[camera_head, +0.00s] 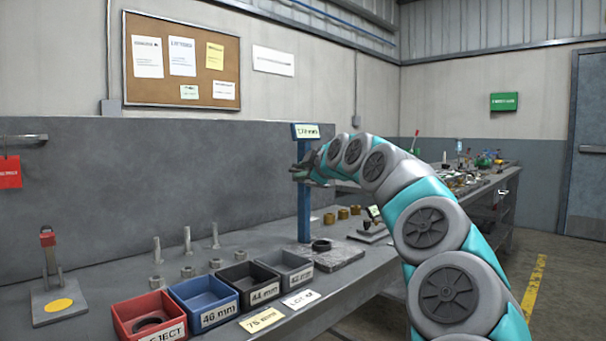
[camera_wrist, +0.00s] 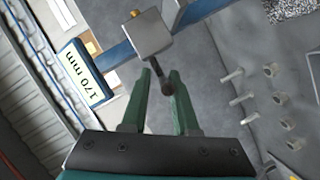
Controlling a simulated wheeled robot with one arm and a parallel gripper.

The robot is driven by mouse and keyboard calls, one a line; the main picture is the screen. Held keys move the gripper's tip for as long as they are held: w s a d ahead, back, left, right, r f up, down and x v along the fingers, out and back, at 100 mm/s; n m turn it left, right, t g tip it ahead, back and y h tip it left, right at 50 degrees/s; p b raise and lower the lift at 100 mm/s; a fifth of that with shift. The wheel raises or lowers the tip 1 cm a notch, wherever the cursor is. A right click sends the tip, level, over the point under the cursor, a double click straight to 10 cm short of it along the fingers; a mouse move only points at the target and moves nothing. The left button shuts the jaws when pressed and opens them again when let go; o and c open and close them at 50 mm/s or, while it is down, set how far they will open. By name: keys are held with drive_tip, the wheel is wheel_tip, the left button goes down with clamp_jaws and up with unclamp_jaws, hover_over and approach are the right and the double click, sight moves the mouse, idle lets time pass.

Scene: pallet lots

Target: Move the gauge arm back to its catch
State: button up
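The blue gauge post (camera_head: 304,205) stands on a flat grey plate on the bench and carries a 170 mm label (camera_head: 306,131). The label also shows in the wrist view (camera_wrist: 88,84). There, a light grey block (camera_wrist: 147,34) sits by a blue bar, with a small orange piece at its top. A thin dark rod with a rounded end (camera_wrist: 167,88) comes from the block. My gripper (camera_head: 303,173) is at the upper post; its green fingers (camera_wrist: 160,74) are apart, with the rod end between or just beyond them. I cannot tell contact. The catch is not clearly identifiable.
A dark ring (camera_head: 321,245) lies on the plate by the post. Bolts and nuts stand left of it, brass parts (camera_head: 343,213) right. A red-topped stand (camera_head: 48,262) is far left.

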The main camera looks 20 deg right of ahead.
drive_tip(key=o, duration=0.3)
drive_tip(key=shift+o, duration=0.2)
drive_tip(key=b+v, duration=0.1)
drive_tip(key=v, duration=0.6)
drive_tip(key=shift+s, duration=0.4)
